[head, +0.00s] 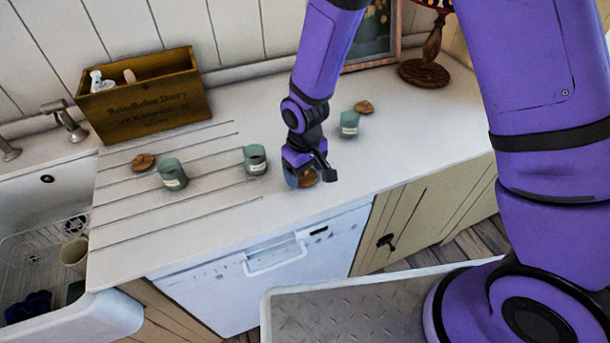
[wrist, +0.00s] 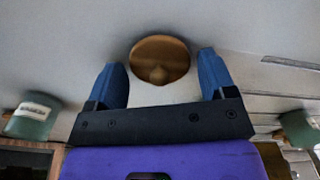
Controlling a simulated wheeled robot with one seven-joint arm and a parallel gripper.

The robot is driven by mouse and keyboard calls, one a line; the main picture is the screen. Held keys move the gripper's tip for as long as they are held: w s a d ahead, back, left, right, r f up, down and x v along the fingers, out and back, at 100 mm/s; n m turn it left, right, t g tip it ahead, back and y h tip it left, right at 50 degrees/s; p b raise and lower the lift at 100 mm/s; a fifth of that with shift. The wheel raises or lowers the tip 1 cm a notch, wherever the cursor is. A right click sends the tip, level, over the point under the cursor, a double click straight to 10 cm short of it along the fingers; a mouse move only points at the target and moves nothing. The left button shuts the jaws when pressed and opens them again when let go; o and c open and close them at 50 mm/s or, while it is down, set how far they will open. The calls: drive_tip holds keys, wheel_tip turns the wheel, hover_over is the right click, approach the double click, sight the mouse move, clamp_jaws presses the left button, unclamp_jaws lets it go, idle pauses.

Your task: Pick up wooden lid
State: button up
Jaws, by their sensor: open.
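A round wooden lid with a small knob (wrist: 160,60) lies on the pale counter, between and just beyond my gripper's fingertips in the wrist view. In the head view this lid (head: 308,178) is partly hidden by my gripper (head: 300,180), near the counter's front edge. My gripper is open, pointing down with its blue fingers to either side of the lid; I cannot tell whether they touch it. Two similar wooden lids lie on the counter: one at the left (head: 143,162) and one at the back right (head: 364,107).
Green labelled jars stand at left (head: 172,175), middle (head: 255,159) and right (head: 349,124). A wooden box (head: 145,100) stands at the back left, by the sink (head: 60,300). A lamp base (head: 424,73) and picture frame (head: 372,35) are at the back right.

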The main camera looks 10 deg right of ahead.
drive_tip(key=shift+f, duration=0.15)
drive_tip(key=c, duration=0.7)
